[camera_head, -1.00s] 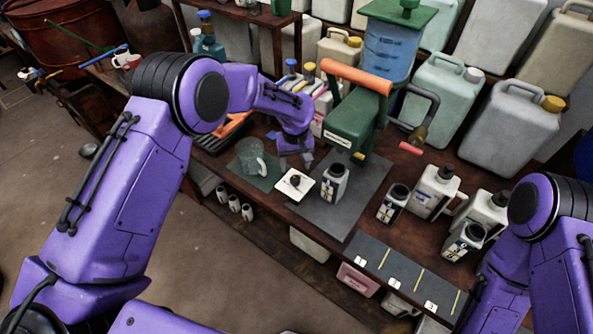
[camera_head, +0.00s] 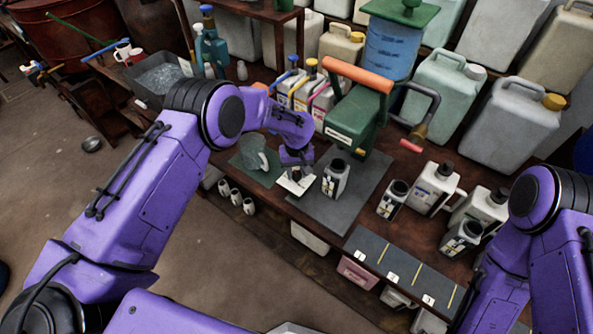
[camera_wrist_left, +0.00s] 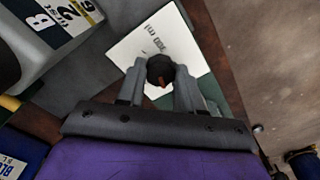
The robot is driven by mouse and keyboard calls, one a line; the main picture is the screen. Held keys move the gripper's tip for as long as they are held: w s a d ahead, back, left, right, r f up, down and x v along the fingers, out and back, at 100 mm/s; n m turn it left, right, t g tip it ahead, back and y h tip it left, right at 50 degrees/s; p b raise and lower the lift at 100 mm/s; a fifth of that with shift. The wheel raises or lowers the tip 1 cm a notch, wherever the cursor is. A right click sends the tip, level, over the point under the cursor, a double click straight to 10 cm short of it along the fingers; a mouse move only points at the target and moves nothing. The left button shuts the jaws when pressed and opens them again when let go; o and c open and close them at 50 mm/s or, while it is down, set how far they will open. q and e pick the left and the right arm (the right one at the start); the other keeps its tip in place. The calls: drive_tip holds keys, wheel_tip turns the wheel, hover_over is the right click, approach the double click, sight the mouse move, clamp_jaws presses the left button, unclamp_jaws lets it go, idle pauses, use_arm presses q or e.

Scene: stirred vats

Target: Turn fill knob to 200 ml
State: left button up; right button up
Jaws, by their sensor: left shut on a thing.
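The fill knob (camera_wrist_left: 160,70) is small, round and dark with an orange pointer mark. It sits on a white dial plate (camera_head: 283,183), which also shows in the left wrist view (camera_wrist_left: 130,45). One printed label ending in "ml" shows beside the knob; its number is hard to read. My left gripper (camera_head: 297,172) is over the plate, and in the left wrist view (camera_wrist_left: 161,80) its two fingers are shut on the knob from both sides. The gripper hides most of the knob in the head view. My right gripper is out of view; only its arm shows at right.
A white bottle (camera_head: 335,180) stands just right of the plate on a dark mat (camera_head: 362,190). A green press (camera_head: 355,118) with an orange handle stands behind. A clear jug (camera_head: 253,154) is close on the left. More bottles (camera_head: 434,190) stand to the right.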

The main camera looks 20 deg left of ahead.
use_arm(q)
drive_tip(key=shift+f+m+b, duration=0.1)
drive_tip(key=shift+m+b, duration=0.5)
drive_tip(key=shift+m, duration=0.5)
drive_tip(key=m+b, duration=0.1)
drive_tip(key=m, duration=0.2)
drive_tip(key=shift+m, duration=0.3)
drive_tip(key=m+b, duration=0.1)
drive_tip(key=m, duration=0.2)
drive_tip(key=shift+m, duration=0.3)
drive_tip(key=m+b, duration=0.1)
drive_tip(key=m, duration=0.3)
drive_tip(key=shift+m, duration=0.3)
drive_tip(key=o, duration=1)
drive_tip(key=shift+o, duration=0.2)
